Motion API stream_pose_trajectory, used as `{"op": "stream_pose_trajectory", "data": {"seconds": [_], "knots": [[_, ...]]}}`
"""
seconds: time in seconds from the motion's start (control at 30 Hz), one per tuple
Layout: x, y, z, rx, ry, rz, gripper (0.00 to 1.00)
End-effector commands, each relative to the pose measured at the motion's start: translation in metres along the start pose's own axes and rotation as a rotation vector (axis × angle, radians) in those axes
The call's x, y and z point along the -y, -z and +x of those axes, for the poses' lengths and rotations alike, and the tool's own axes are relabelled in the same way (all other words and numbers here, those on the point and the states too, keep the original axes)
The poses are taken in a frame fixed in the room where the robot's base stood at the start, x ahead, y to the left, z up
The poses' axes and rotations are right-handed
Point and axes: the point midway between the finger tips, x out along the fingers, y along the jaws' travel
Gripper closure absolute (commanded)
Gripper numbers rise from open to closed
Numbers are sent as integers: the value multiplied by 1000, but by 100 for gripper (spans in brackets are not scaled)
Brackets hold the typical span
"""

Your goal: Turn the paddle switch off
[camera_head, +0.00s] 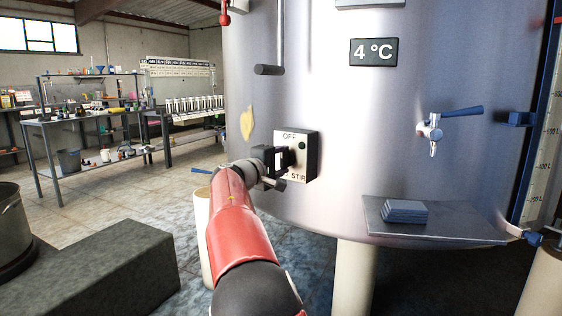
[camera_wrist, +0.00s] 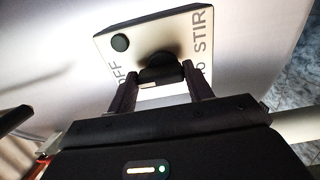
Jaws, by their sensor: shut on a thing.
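The switch plate (camera_head: 311,150) is a pale box on the tank's front, with "OFF" at its top and "STIR" at its bottom in the head view. A dark green round spot sits at its upper right. In the wrist view the plate (camera_wrist: 200,22) appears turned sideways, and the black paddle (camera_wrist: 160,68) stands out from its middle. My gripper (camera_wrist: 161,78) is shut on the paddle, one finger on each side. In the head view my gripper (camera_head: 286,160) covers the plate's left middle part and hides most of the paddle, so its exact setting is unclear.
The steel tank (camera_head: 330,90) fills the middle, with a "4 °C" display (camera_head: 374,52) above. A blue-handled tap (camera_head: 432,130) and a shelf (camera_head: 450,228) with a blue-grey stack (camera_head: 404,211) are at right. A dark grey block (camera_head: 110,270) stands lower left.

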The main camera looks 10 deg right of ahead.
Motion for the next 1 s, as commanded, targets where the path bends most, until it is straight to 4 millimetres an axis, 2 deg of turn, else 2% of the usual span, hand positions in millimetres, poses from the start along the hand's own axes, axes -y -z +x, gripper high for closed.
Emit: {"op": "stream_pose_trajectory", "data": {"seconds": [0.23, 0.27, 0.43, 0.77, 1.0], "knots": [[0, 2, -1, -4, 0, 0, 72], [0, 2, -1, -4, 0, 0, 48], [0, 1, 0, -3, 0, 0, 27], [1, 1, -5, -2, 0, 1, 27], [2, 2, -43, -6, 1, 1, 27]]}}
